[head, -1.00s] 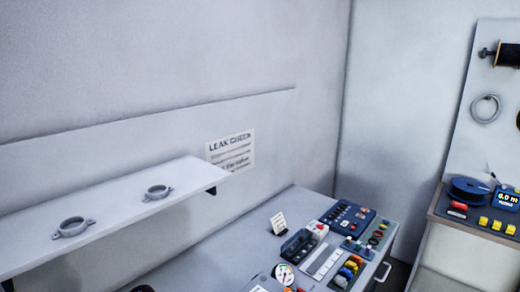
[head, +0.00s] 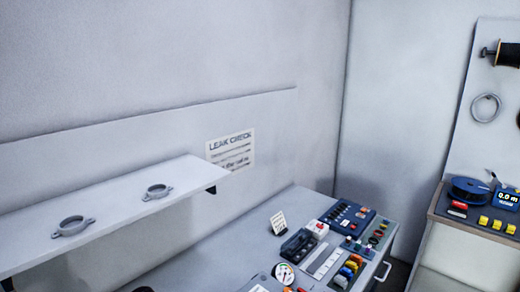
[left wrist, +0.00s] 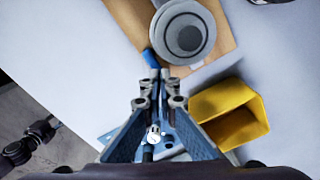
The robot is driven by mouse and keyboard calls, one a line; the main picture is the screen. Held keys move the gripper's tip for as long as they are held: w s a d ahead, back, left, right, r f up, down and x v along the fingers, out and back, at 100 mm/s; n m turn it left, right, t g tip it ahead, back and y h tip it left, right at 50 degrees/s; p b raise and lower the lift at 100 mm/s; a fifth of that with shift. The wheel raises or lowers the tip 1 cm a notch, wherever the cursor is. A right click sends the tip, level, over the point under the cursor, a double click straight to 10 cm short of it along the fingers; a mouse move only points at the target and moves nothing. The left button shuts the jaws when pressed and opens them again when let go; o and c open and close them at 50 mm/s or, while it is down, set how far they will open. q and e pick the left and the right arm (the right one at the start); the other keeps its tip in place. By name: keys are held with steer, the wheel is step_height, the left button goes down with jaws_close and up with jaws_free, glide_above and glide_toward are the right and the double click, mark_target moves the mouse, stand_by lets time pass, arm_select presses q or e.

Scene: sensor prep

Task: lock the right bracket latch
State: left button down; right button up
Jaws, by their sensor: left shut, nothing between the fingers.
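In the left wrist view, my left gripper (left wrist: 158,76) is shut and empty, its fingertips close together in the middle of the picture. A small blue lever-like part (left wrist: 150,57) shows just beyond the fingertips, beside a grey round fixture (left wrist: 185,35) on a brown board (left wrist: 130,17). I cannot tell whether the fingertips touch the blue part, or whether it is the latch. My right gripper is not in view.
A yellow bin (left wrist: 200,102) is close to the right of my left gripper. In the head view, the shelf (head: 110,205) juts out above a grey bench (head: 215,262) with several instruments and parts. A side counter with a blue spool (head: 468,189) stands at the right.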

arm_select(q)
steer(key=shift+f, duration=0.6)
steer(key=shift+s+d+r, duration=0.1)
steer(key=shift+s+d, duration=0.05)
steer(key=shift+s+d+p, duration=0.1)
steer(key=shift+s+p, duration=0.05)
steer(key=shift+p, duration=0.3)
stand_by(0.4)
steer(key=shift+s+d+p, duration=0.2)
steer(key=shift+s+p, duration=0.1)
steer(key=shift+p, duration=0.3)
steer(key=shift+s, duration=0.1)
